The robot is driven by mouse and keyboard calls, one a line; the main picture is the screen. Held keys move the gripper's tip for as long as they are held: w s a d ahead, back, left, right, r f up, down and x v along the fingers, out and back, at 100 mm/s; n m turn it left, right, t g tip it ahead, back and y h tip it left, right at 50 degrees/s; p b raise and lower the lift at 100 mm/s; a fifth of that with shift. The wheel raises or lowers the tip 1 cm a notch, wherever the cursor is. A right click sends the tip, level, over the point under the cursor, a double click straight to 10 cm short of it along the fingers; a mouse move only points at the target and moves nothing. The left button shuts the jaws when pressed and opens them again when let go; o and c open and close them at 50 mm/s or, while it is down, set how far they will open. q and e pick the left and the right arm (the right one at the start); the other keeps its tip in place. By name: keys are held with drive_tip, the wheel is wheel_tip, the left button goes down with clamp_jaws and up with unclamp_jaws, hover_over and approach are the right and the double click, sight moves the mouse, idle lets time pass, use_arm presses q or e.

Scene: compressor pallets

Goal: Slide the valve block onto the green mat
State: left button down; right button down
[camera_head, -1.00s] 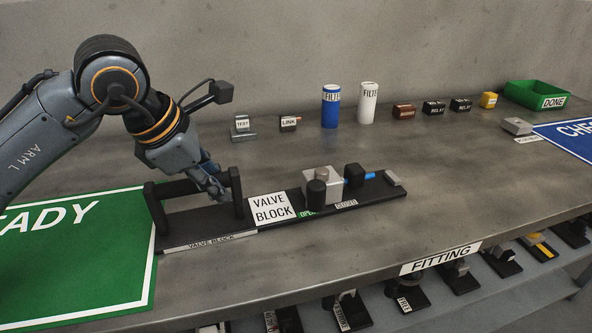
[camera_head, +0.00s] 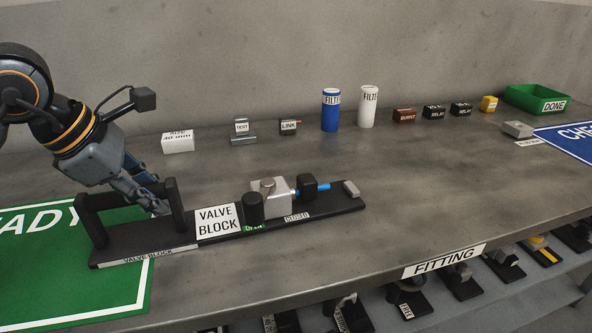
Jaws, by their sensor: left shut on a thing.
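The valve block (camera_head: 330,203) is a long black base with a black bar handle (camera_head: 130,206) at its left end, a white VALVE BLOCK plate, a grey metal block, black knobs and a blue piece. It lies flat on the bench. Its left end overlaps the right part of the green mat (camera_head: 50,285), while its middle and right end are over bare bench. My left gripper (camera_head: 157,208) is shut at the handle, low behind its bar; the fingertips are partly hidden by the handle. My right gripper is not in view.
A white box (camera_head: 178,142), a grey TEST piece (camera_head: 242,133), a LINK piece (camera_head: 289,126) and blue and white filters (camera_head: 331,110) stand along the back. A green DONE bin (camera_head: 540,97) is at far right. The bench's front edge has a FITTING label (camera_head: 444,261). The bench right of the block is clear.

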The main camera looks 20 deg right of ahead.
use_arm(q)
drive_tip(key=shift+a+f, duration=0.2)
drive_tip(key=shift+f, duration=0.1)
drive_tip(key=c, duration=1.1)
unclamp_jaws()
drive_tip(key=shift+w+a, duration=0.1)
drive_tip(key=shift+r, duration=0.1)
drive_tip(key=shift+r, duration=0.1)
